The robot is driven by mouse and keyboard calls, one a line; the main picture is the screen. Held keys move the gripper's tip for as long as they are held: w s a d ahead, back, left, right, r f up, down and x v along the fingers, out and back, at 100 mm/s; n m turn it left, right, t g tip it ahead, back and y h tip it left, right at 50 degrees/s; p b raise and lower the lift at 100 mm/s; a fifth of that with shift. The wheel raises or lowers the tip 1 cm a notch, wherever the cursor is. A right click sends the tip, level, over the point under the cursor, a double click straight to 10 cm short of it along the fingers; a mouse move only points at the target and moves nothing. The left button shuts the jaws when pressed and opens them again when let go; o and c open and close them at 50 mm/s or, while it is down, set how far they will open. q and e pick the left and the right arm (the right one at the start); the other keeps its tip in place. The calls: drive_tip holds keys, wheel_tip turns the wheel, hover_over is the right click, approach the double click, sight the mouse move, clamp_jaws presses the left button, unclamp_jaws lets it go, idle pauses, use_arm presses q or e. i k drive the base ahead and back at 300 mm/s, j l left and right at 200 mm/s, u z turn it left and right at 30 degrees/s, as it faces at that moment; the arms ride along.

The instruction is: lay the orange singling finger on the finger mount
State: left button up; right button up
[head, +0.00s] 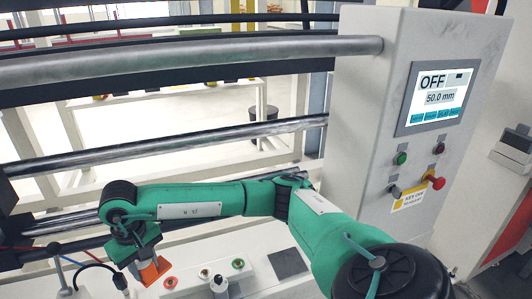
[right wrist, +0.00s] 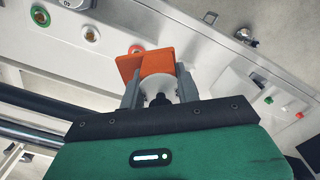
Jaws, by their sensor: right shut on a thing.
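The orange singling finger (head: 153,271) is held at the end of my right arm, low and left of centre in the head view. My right gripper (head: 143,267) is shut on it. In the right wrist view the orange finger (right wrist: 158,63) sits between the two grey jaws of my right gripper (right wrist: 160,90), with its wide end pointing away from the palm. It looks raised above the light machine ledge, but the gap is hard to judge. I cannot pick out the finger mount for certain in either view. My left gripper is not in view.
On the ledge are a red-ringed button (head: 170,282), a green one (head: 238,263) and a dark plate (head: 287,263). Steel rollers (head: 190,61) span behind my arm. A grey control box (head: 365,110) at right has a screen (head: 437,97) reading OFF, 50.0 mm.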

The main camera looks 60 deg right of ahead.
sight(288, 262)
drive_tip(key=j+z, duration=0.15)
drive_tip(key=z, duration=0.3)
drive_tip(key=i+j+z, duration=0.1)
drive_tip(key=z, duration=0.35)
drive_tip(key=k+j, duration=0.05)
drive_tip(key=j, duration=0.05)
